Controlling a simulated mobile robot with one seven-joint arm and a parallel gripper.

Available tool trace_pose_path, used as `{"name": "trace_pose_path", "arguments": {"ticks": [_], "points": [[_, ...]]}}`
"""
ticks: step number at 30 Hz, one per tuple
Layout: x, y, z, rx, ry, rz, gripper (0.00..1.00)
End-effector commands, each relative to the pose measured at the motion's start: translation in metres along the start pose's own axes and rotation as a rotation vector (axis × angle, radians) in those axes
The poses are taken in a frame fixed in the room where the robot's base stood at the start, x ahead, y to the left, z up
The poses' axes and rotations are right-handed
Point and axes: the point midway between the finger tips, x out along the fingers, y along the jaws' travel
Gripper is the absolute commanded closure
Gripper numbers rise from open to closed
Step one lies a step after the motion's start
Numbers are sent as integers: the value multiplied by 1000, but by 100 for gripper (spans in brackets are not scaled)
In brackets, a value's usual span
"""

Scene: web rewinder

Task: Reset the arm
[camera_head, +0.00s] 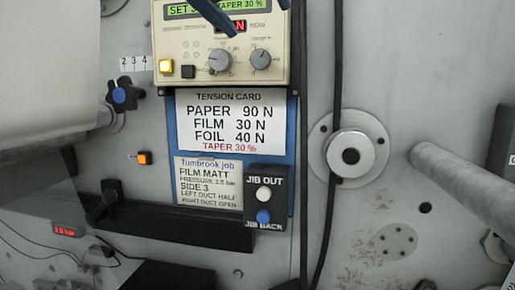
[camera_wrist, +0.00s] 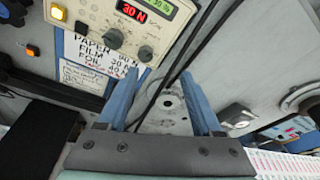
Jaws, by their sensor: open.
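My gripper (camera_wrist: 161,76) shows in the wrist view as two blue fingers standing apart, with nothing between them. Behind the gap lie a dark cable and a grey round fitting on the machine face. In the head view only the blue fingertips of my gripper (camera_head: 259,20) show at the top edge, in front of the tension controller (camera_head: 218,76). The rest of my arm is out of that view. The controller also shows in the wrist view (camera_wrist: 106,32), up and left of the fingers, with a red display reading 30 N.
Below the controller are the tension card (camera_head: 233,150), the job note (camera_head: 205,190) and the jib button box (camera_head: 266,195). Black cables (camera_head: 334,120) hang beside them. A round hub (camera_head: 350,155) and a grey roller (camera_head: 470,195) stick out on the right.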

Motion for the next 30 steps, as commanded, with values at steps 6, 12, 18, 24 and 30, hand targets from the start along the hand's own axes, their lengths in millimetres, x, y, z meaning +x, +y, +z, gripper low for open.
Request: {"name": "trace_pose_path", "arguments": {"ticks": [6,12,18,24,30], "points": [[27,-8,-32,-634,-173,-262,33],[26,-4,-59,-1206,-255,-538,33],[5,10,-97,-1717,-260,-851,33],[-29,27,-138,-2093,-191,-1166,33],[-55,34,-160,-2259,-108,-1359,33]]}}
